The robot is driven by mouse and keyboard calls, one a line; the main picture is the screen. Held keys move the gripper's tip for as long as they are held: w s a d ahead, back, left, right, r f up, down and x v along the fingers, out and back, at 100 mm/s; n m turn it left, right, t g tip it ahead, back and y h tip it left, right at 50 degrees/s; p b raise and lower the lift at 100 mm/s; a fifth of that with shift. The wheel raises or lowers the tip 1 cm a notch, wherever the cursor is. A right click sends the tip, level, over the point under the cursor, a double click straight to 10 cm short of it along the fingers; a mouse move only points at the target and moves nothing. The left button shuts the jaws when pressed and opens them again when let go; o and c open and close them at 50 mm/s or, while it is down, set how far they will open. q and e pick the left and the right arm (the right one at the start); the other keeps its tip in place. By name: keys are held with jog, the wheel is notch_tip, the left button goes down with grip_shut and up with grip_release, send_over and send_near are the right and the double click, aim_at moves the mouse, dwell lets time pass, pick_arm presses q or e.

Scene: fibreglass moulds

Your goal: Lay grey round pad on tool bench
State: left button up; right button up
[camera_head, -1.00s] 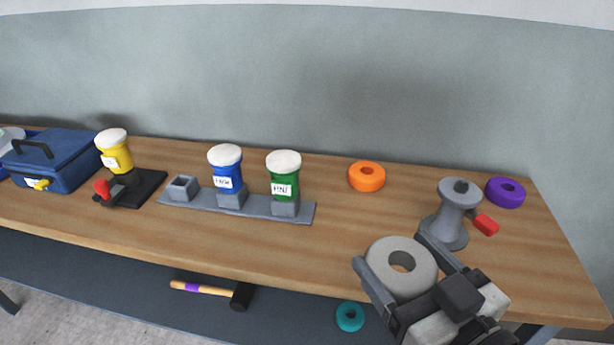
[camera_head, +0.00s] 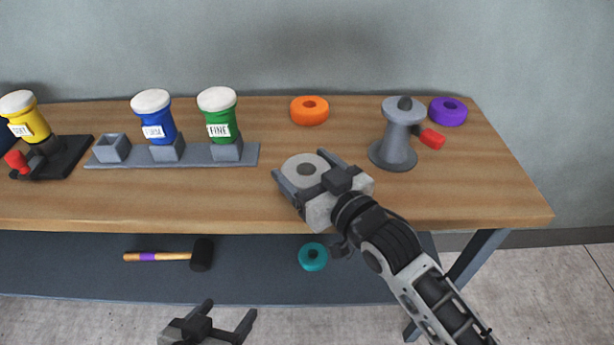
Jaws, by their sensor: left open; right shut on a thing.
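I cannot tell whether the pad touches the bench top. My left gripper (camera_head: 226,318) is open and empty at the bottom of the view, in front of the bench and lower than its top.
An orange ring (camera_head: 309,110), a grey stand (camera_head: 396,146) with a red handle and a purple ring (camera_head: 447,111) sit behind. A rack (camera_head: 196,156) holds blue and green bottles. A mallet (camera_head: 181,256) and teal ring (camera_head: 313,256) lie on the lower shelf.

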jog(key=shift+f, duration=0.8)
jog(key=shift+f, duration=0.2)
jog(key=o, duration=1)
jog(key=shift+s+d+r, duration=0.1)
jog(key=shift+s+r, duration=0.05)
jog(key=shift+r, duration=0.05)
jog(key=v, duration=1.1)
jog(key=shift+s+d, duration=0.25)
jog(key=shift+s, duration=0.05)
